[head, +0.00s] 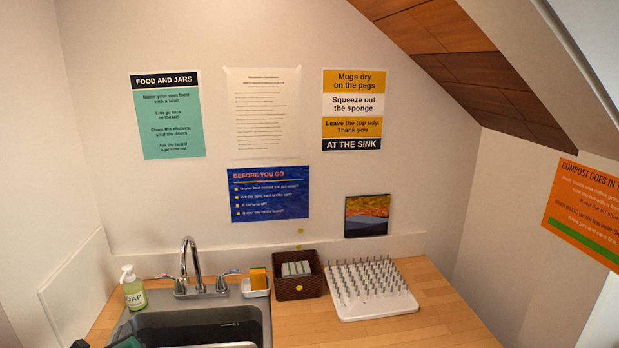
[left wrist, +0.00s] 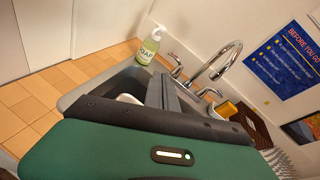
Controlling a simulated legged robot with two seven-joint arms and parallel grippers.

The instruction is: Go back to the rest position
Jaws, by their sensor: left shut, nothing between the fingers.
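My left gripper (left wrist: 164,82) shows in the left wrist view with its two grey fingers together and nothing between them. Its green and dark body fills the lower part of that view, in front of the sink. In the head view only a small dark and green part of the left gripper (head: 122,342) shows at the bottom left edge, over the sink's left side. My right gripper is in neither view.
The sink (head: 200,325) has a tap (head: 190,265) behind it. A soap bottle (head: 132,288), sponge holder (head: 256,284), brown basket (head: 298,287) and white peg rack (head: 372,290) stand along the wooden counter (head: 440,318). The counter's front right is clear. A sloping ceiling (head: 470,70) hangs at upper right.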

